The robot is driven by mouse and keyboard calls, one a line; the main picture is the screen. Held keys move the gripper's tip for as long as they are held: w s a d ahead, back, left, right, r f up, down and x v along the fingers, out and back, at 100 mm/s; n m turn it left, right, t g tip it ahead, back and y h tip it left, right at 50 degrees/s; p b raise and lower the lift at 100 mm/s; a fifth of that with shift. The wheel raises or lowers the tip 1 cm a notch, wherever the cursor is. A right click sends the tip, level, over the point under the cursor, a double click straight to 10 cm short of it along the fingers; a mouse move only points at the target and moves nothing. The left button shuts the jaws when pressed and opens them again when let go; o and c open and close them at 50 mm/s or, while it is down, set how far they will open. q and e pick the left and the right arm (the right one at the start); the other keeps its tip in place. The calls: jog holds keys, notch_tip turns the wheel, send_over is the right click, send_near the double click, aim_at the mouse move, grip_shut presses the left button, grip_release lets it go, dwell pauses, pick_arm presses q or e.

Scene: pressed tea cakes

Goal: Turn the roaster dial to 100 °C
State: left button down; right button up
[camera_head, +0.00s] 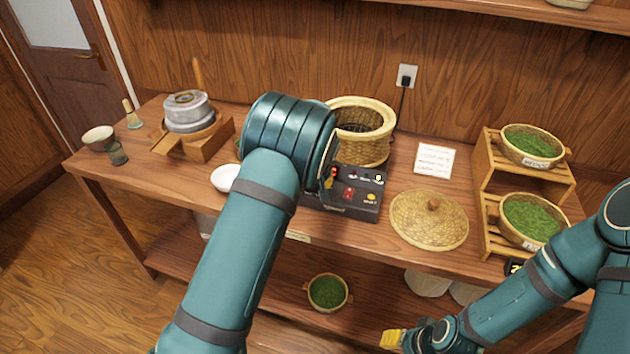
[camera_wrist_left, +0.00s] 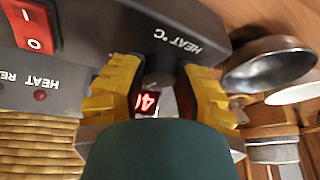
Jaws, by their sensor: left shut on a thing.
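The roaster is a woven drum (camera_head: 362,125) with a dark control box (camera_head: 350,203) in front of it. In the left wrist view, the dark dial (camera_wrist_left: 160,68) is between the yellow fingers of my left gripper (camera_wrist_left: 158,82), which is shut on it, beside the "HEAT °C" label. A red digital display (camera_wrist_left: 146,102) shows partly between the fingers; a 4 is readable, the rest is hidden. In the head view my arm covers most of my left gripper (camera_head: 328,182). My right gripper (camera_head: 393,339) is low at the front; its opening is unclear.
A woven lid (camera_head: 430,219) lies right of the control box. A wooden rack (camera_head: 487,190) with tea baskets stands farther right. A white bowl (camera_head: 226,178) and a stone mill (camera_head: 188,112) are to the left. A red rocker switch (camera_wrist_left: 33,28) is near my left gripper.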

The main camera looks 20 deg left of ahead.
pick_arm(q)
jog(key=shift+d+f+n+g+y, duration=0.1)
jog(key=shift+n+g+y, duration=0.25)
jog(key=shift+n, duration=0.8)
jog(key=shift+d+n+g+y, duration=0.15)
jog(key=shift+n+y, duration=0.3)
jog(key=shift+n, duration=0.7)
jog(key=shift+a, duration=0.1)
jog(key=c, duration=0.6)
grip_release()
jog(key=shift+r, duration=0.5)
jog(key=v, duration=1.1)
